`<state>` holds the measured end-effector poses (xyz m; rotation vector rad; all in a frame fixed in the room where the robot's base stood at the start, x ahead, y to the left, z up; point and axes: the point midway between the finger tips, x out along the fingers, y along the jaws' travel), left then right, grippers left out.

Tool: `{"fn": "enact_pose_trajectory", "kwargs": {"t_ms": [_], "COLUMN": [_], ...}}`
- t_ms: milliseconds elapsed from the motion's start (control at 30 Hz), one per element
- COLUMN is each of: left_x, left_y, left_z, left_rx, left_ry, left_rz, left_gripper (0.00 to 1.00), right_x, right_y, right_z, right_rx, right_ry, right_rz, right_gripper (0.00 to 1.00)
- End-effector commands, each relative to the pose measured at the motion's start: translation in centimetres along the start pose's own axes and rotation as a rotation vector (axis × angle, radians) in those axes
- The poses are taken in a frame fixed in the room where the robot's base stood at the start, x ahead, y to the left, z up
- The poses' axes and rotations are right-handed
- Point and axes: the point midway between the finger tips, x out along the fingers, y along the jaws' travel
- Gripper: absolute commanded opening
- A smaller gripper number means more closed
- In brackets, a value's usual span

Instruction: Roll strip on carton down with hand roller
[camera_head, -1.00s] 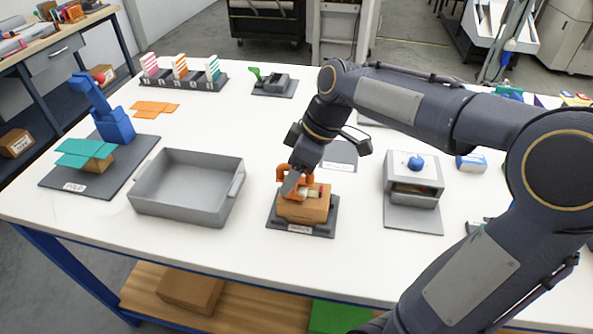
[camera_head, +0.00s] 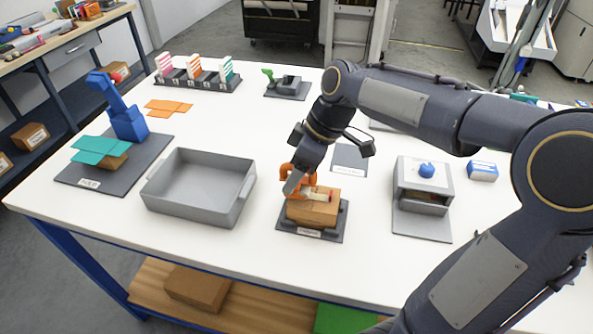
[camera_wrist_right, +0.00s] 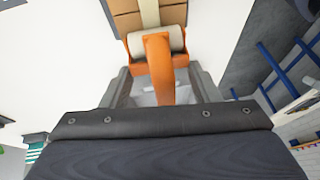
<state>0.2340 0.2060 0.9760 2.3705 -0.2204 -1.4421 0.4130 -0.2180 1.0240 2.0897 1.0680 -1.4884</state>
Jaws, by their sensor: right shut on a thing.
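The brown carton (camera_head: 312,213) sits on a dark labelled pad (camera_head: 287,229) at the front middle of the table. A pale strip (camera_wrist_right: 150,12) runs along the top of the carton in the right wrist view. My right gripper (camera_head: 293,186) is shut on the orange hand roller (camera_head: 312,180). The roller's pale cylinder (camera_wrist_right: 176,38) lies across the strip at the carton's near end in the right wrist view, and appears to touch it. The roller's orange handle (camera_wrist_right: 160,75) runs back between my fingers. My left gripper is not in view.
A grey tray (camera_head: 245,195) stands left of the carton. A grey box with a blue knob (camera_head: 424,180) stands right. A blue stand (camera_head: 126,119) and teal sheet (camera_head: 100,146) are at far left. Strip holders (camera_head: 196,83) stand behind.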

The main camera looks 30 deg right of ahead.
Motion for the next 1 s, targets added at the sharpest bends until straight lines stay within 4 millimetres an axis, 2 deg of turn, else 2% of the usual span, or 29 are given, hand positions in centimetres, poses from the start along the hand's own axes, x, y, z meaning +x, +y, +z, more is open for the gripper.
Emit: {"fn": "enact_pose_trajectory", "kwargs": {"t_ms": [100, 700, 1000], "left_x": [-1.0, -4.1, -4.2], "left_y": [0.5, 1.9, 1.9], "left_z": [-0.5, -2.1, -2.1], "left_rx": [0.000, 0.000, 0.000], "left_ry": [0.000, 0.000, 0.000], "left_rz": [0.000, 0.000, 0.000], "left_gripper": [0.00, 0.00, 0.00], "right_x": [-1.3, -5.7, -5.7], "right_y": [-0.2, -0.8, -0.8], "right_z": [-0.6, -2.4, -2.4], "right_rx": [-0.001, -0.002, -0.001], "right_ry": [0.002, 0.002, 0.002], "right_rz": [0.001, 0.001, 0.001], "right_gripper": [0.34, 0.34, 0.34]}}
